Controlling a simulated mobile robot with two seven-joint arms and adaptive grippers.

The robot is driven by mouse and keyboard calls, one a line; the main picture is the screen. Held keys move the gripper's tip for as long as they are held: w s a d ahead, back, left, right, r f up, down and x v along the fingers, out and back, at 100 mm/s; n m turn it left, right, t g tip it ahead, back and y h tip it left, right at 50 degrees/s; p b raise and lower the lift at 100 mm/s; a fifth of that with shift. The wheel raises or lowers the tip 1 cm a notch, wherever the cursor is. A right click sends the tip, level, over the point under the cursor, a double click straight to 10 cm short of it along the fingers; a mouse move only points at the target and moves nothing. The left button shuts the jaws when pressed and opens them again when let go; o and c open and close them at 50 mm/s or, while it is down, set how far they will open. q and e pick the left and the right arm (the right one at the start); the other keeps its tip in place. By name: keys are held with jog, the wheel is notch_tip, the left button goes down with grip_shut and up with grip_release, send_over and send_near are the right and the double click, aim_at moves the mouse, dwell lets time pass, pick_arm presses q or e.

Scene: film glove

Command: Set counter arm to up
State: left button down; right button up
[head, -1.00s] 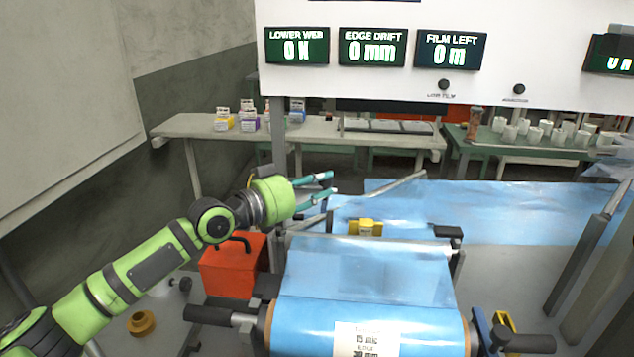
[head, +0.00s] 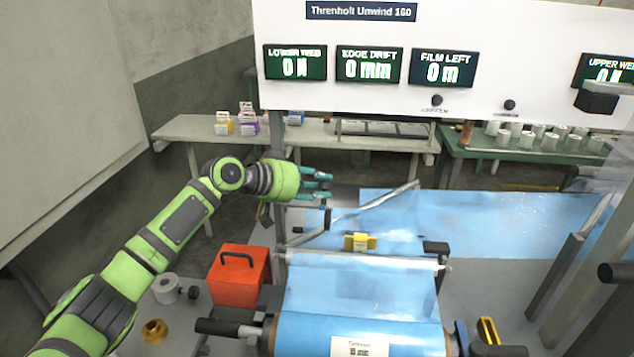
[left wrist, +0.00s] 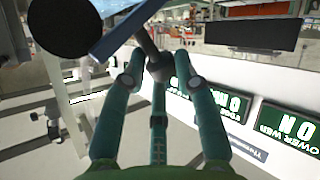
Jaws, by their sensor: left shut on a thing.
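My left gripper (head: 322,185) reaches in from the left, in front of the white display panel's post and above the blue film. In the left wrist view its teal fingers (left wrist: 160,85) are closed around the grey, rounded end of a rod (left wrist: 158,66). In the head view a thin grey bar with a dark end piece (head: 327,216) is just below the fingertips; I take it to be the counter arm, but its join with the fingers is too small to tell. My right gripper is not in view.
The film roll (head: 365,335) lies below, with a yellow block (head: 360,242) behind it. A red box (head: 239,276) stands left of the roll. The white display panel (head: 540,40) hangs above. Benches (head: 185,128) with small boxes and white rolls stand behind.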

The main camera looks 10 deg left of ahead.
pick_arm(q)
jog(key=shift+w+r, duration=0.1)
jog(key=shift+r, duration=0.05)
jog(key=c, duration=1)
grip_release()
jog(key=v, duration=1.2)
